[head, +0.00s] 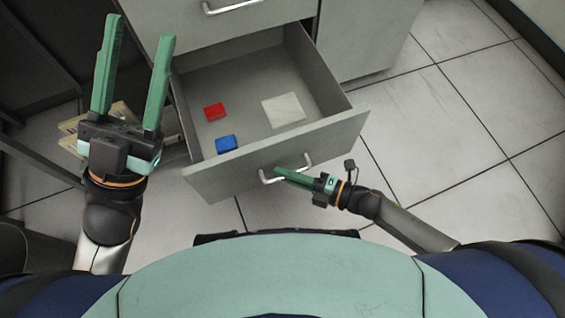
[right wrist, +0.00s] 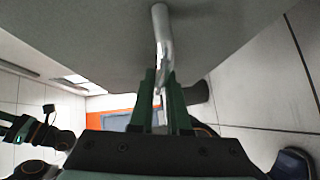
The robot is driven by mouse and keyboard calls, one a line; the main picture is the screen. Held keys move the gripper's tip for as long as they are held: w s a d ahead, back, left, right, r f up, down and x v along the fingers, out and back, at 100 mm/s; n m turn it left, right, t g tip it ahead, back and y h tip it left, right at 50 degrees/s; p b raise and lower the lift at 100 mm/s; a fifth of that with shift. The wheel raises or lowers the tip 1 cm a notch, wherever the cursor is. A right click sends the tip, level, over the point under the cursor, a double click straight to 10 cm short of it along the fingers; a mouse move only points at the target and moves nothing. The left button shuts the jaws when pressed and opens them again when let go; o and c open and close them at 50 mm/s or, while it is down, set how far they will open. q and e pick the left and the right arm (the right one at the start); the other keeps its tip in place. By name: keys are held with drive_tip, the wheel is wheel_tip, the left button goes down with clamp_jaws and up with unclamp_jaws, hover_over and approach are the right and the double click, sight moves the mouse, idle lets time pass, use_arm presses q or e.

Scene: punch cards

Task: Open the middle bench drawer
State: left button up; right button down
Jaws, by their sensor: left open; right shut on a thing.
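A grey bench drawer (head: 235,170) stands pulled well out, below another drawer front with its own handle (head: 230,6). A red block (head: 214,111), a blue block (head: 227,143) and a flat white square (head: 283,110) lie inside it. My right gripper (head: 281,173) is shut on the drawer's metal handle (head: 265,179). The right wrist view shows the handle bar (right wrist: 162,40) running down between the green fingers (right wrist: 158,100). My left gripper (head: 137,75) is open and empty, left of the drawer, with its fingers pointing up the picture.
A stack of pale cards or boards (head: 72,127) shows partly behind my left gripper. A grey cabinet side (head: 365,40) stands right of the drawer. Dark frame bars (head: 45,165) run at the left. The tiled floor (head: 450,120) at the right is clear.

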drive_tip(key=shift+s+d, duration=0.15)
drive_tip(key=shift+s, duration=0.05)
drive_tip(key=c, duration=0.9)
unclamp_jaws()
drive_tip(key=p+v, duration=0.2)
drive_tip(key=v, duration=1)
drive_tip(key=shift+s+d, duration=0.2)
